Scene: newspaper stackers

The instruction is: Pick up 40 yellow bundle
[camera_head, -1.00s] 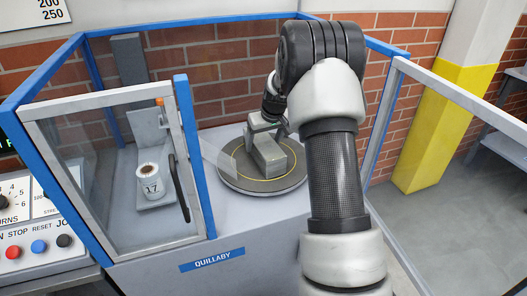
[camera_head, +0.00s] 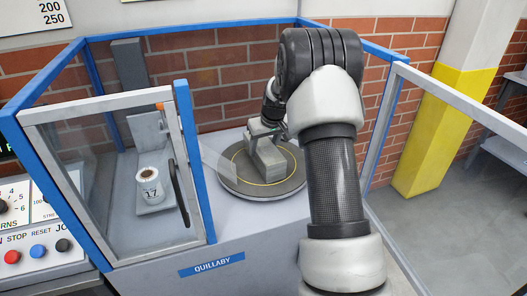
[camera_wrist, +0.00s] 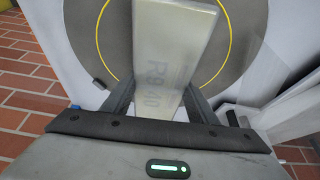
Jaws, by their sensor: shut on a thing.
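A pale, cream-coloured bundle (camera_wrist: 172,45) with a printed marking that looks like "R9 40" fills the middle of the wrist view. It looks grey in the head view, where the bundle (camera_head: 267,161) is at the round dark turntable (camera_head: 230,183) with a yellow ring. My gripper (camera_wrist: 160,98) has a finger on each side of the bundle and is shut on it. In the head view my gripper (camera_head: 263,133) is at the bundle's upper end. I cannot tell whether the bundle touches the turntable. My arm hides the turntable's right side.
A brick wall (camera_head: 215,75) is close behind. A grey rail (camera_head: 455,100) runs at right.

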